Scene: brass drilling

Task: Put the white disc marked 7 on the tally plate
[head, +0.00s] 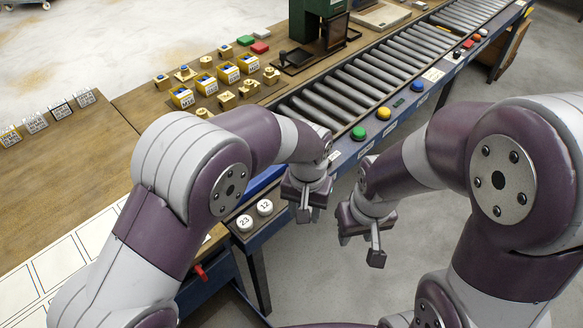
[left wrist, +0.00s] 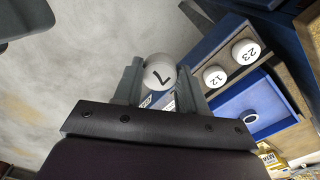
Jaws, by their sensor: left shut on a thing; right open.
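My left gripper (head: 304,212) is shut on the white disc marked 7 (left wrist: 160,72), which shows between its fingers in the left wrist view. In the head view the disc is hidden by the gripper, which hangs just right of a narrow wooden ledge at the bench's near edge. My right gripper (head: 370,245) is open and empty, farther right over the floor. White discs marked 23 (head: 245,222) and 12 (head: 265,207) lie side by side on the ledge. I cannot tell for sure which surface is the tally plate.
A blue tray (left wrist: 265,105) lies beside the ledge. A roller conveyor (head: 375,75) runs to the upper right, with coloured buttons (head: 384,113) along its blue rail. Yellow boxes and brass parts (head: 227,101) stand on the wooden bench. The floor right of the grippers is clear.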

